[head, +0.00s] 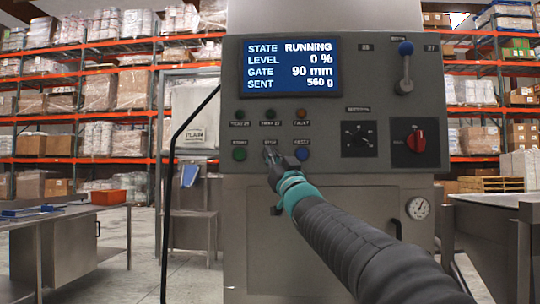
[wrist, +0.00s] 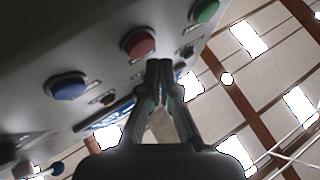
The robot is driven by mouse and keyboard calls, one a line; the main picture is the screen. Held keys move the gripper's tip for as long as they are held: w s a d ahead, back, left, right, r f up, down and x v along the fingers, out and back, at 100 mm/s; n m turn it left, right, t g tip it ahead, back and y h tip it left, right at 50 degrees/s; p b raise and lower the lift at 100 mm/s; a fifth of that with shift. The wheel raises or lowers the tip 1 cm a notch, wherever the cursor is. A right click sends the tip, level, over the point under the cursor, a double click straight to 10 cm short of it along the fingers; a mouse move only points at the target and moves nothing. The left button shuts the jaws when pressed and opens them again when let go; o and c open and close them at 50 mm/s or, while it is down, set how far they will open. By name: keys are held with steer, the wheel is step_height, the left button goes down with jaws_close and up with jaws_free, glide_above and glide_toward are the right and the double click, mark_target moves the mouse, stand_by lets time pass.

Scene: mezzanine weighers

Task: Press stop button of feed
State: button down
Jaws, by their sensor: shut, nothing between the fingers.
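The feed's grey control panel (head: 335,110) faces me. Its screen (head: 291,68) reads STATE RUNNING, LEVEL 0 %, GATE 90 mm, SENT 560 g. The lower button row has a green button (head: 239,154) at left and a blue button (head: 302,153) at right. My gripper (head: 270,153) covers the middle button, labelled STOP, in the head view. In the wrist view the red button (wrist: 138,42) lies between the green button (wrist: 204,11) and the blue button (wrist: 68,86). My gripper's shut, empty fingertips (wrist: 158,64) are close to the red button; contact cannot be told.
Indicator lamps (head: 270,114) sit above the buttons. To the right are a dial (head: 359,138), a red rotary switch (head: 416,140) and a blue-knobbed lever (head: 405,68). A steel table (head: 75,245) stands at left, another (head: 500,220) at right.

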steer(key=shift+w, duration=0.1)
steer(key=shift+w, duration=0.3)
steer(key=shift+w, duration=0.45)
stand_by(0.7)
steer(key=shift+s, duration=0.1)
steer(key=shift+s+b, duration=0.55)
steer(key=shift+s, duration=0.2)
steer(key=shift+s+b, duration=1.45)
steer(key=shift+s, duration=1.05)
